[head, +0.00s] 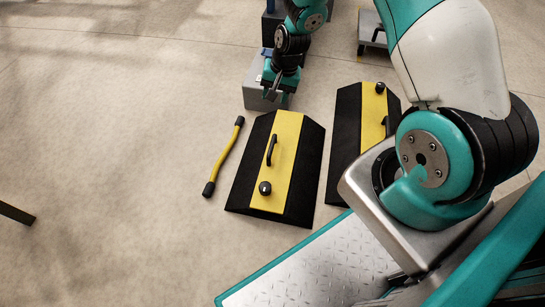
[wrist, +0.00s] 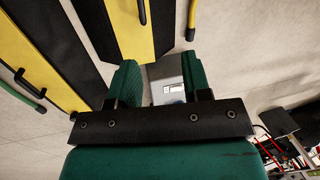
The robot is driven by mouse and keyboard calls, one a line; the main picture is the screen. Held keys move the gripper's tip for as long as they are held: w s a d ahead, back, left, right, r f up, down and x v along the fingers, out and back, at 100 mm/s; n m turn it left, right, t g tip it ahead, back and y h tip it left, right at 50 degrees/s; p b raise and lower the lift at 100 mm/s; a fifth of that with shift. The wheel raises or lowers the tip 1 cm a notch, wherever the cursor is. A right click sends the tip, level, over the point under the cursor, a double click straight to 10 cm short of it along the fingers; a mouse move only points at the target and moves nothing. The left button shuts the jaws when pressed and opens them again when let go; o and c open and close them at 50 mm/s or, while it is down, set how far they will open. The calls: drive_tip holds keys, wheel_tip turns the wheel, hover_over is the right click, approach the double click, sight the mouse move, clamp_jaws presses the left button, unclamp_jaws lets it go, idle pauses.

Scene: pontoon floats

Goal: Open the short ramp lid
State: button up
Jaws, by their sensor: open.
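Two black wedge ramps with yellow centre bands lie on the floor. The left ramp (head: 308,160) has a black bar handle (head: 271,150) and a round black knob (head: 265,188) at its near end. The right ramp (head: 346,130) is partly hidden by my arm, with a handle and a knob (head: 380,87) at its far end. I cannot tell which is the short one. My gripper (head: 279,97) is open and empty, beyond the left ramp's far end and in front of a grey box (head: 253,92). The wrist view shows the open fingers (wrist: 160,82) with ramp parts above them.
A yellow bar with black ends (head: 224,157) lies on the floor left of the left ramp. A dark blue block (head: 270,27) stands behind the grey box. A small grey platform (head: 370,30) is at the back right. The floor at the left is mostly clear.

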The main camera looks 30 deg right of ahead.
drive_tip(key=m+b, duration=0.1)
drive_tip(key=b, duration=0.2)
approach(272, 145)
drive_tip(key=b+x, duration=0.8)
drive_tip(key=x, duration=0.1)
drive_tip(key=shift+f, duration=0.1)
clamp_jaws()
